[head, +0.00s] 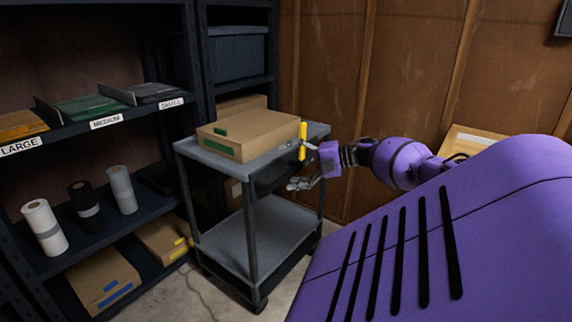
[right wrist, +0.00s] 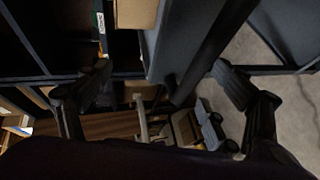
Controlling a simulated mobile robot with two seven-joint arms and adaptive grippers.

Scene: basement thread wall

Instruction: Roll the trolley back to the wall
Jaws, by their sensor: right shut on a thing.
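The trolley (head: 245,235) stands in the middle of the head view, with a grey top, a lower shelf and dark posts. A cardboard box (head: 255,135) with green tape lies on its top. An upright yellow piece (head: 303,140) shows at its right end. My right gripper (head: 304,166) is at that end, one finger high near the yellow piece and one lower, shut on the trolley. In the right wrist view the fingers stand wide apart on either side of dark trolley parts (right wrist: 185,60). The exact contact is hidden. My left gripper is not in view.
A dark shelf rack (head: 60,135) with labelled bins, rolls and boxes stands left of the trolley. Another rack with a dark bin (head: 237,52) is behind it. The brown wooden wall (head: 415,75) is behind on the right. Some concrete floor (head: 185,295) shows clear in front.

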